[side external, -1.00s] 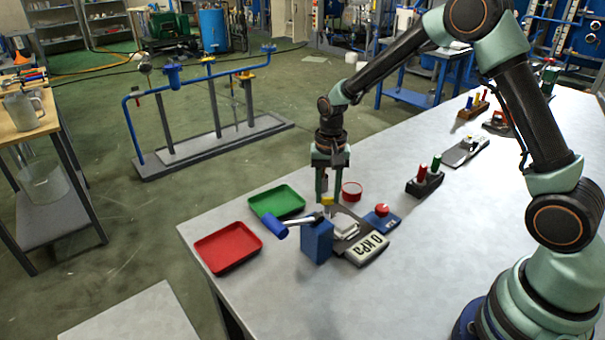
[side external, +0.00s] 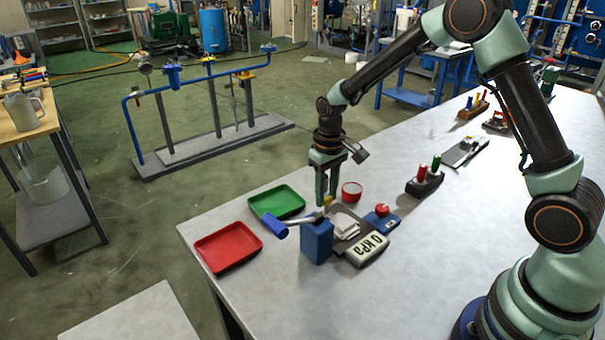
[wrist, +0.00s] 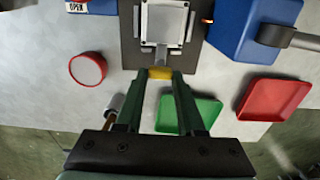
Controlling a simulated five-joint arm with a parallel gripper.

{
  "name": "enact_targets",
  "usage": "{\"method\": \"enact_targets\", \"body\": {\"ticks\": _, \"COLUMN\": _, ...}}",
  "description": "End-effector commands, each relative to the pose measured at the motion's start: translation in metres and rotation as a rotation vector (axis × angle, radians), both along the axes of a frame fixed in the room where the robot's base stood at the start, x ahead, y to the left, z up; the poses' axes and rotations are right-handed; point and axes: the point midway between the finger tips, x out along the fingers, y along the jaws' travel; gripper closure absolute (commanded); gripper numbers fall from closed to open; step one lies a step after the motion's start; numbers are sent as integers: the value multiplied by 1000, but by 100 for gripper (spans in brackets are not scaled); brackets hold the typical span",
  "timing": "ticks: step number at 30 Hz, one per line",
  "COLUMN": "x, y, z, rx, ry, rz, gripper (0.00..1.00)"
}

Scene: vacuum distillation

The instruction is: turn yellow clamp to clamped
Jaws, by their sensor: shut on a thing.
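The small yellow clamp (side external: 327,202) sits at the far edge of a dark plate (side external: 342,217) that carries a white square block (side external: 345,226). My gripper (side external: 325,199) points straight down over it. In the wrist view, the yellow clamp (wrist: 161,73) lies between my fingertips (wrist: 161,77), and the gripper is shut on it. The clamp is partly hidden by the fingers in the side view. The white block (wrist: 162,22) is just beyond it in the wrist view.
A blue box (side external: 317,243) with a blue-handled lever (side external: 277,231) stands close by. Green (side external: 277,201) and red (side external: 229,247) trays lie left.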

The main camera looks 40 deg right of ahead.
Motion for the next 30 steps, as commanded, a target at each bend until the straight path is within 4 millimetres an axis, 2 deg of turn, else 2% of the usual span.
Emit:
{"method": "enact_targets", "body": {"ticks": 16, "x": -1, "y": 1, "z": 1, "rx": 0, "ry": 4, "rz": 25, "gripper": 100}}
{"method": "enact_targets", "body": {"ticks": 17, "x": -1, "y": 1, "z": 1, "rx": 0, "ry": 4, "rz": 25, "gripper": 51}}
{"method": "enact_targets", "body": {"ticks": 18, "x": -1, "y": 1, "z": 1, "rx": 0, "ry": 3, "rz": 24, "gripper": 36}}
{"method": "enact_targets", "body": {"ticks": 19, "x": -1, "y": 1, "z": 1, "rx": 0, "ry": 3, "rz": 24, "gripper": 32}}
{"method": "enact_targets", "body": {"ticks": 30, "x": 0, "y": 0, "z": 4, "rx": 0, "ry": 0, "rz": 22, "gripper": 32}}
